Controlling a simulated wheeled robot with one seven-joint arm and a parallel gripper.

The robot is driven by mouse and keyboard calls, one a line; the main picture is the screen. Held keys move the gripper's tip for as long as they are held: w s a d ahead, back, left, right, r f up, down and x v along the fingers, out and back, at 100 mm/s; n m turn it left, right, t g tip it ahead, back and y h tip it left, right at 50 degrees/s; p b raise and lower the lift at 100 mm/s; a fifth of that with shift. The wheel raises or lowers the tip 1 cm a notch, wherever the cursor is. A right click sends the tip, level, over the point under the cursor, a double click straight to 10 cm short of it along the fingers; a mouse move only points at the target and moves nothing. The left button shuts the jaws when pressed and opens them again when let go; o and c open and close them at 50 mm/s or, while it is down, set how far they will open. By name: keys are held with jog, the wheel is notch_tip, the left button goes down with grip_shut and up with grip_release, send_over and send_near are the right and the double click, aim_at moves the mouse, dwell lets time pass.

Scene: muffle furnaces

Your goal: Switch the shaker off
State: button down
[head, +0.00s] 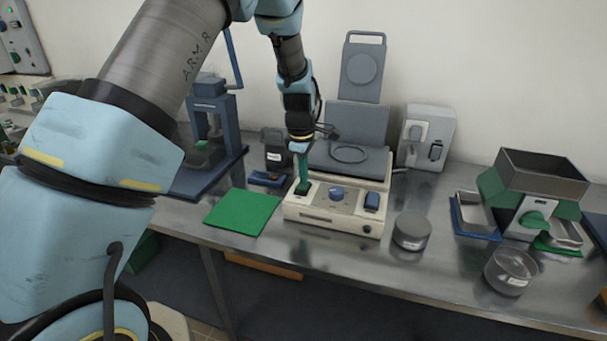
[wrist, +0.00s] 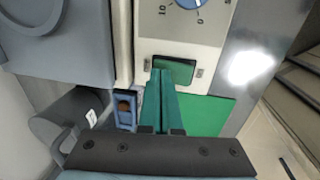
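The shaker (head: 325,223) is a cream box with a grey platform, standing mid-bench in the head view; its cream front panel (wrist: 205,25) shows at the top of the wrist view.
A green mat (head: 243,212) lies left of the shaker. A lidded grey tin (head: 411,231) stands close at its right. A blue press (head: 208,120) stands behind left, and a hopper device (head: 540,178) and a round container (head: 510,270) are at the right.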

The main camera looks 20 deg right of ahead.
jog(key=shift+s+a+f, duration=0.15)
jog(key=shift+s+a, duration=0.05)
jog(key=shift+s, duration=0.05)
jog(key=shift+s+a, duration=0.45)
